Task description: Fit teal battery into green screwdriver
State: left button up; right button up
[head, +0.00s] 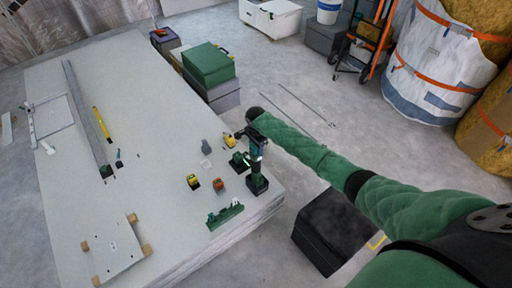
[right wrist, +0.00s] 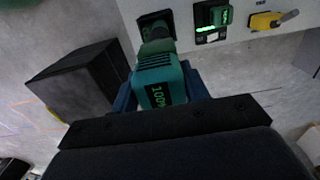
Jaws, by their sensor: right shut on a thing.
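The green screwdriver (head: 255,158) is upright near the right edge of the pale table, with a black block at its lower end. My right gripper (head: 255,133) is shut on its upper body. A teal battery (right wrist: 222,15) sits on a black charger (right wrist: 206,38) with a lit green strip; the charger also shows in the head view (head: 238,163). My left gripper is out of view.
On the table (head: 160,130), a yellow tool (head: 229,140), two small blocks (head: 193,181) and a green rack (head: 226,215) lie near the charger. A white board (head: 115,250) lies at front left. A dark box (head: 340,228) stands beyond the right edge.

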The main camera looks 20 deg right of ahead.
jog(key=o, duration=1.2)
jog(key=shift+c, duration=0.2)
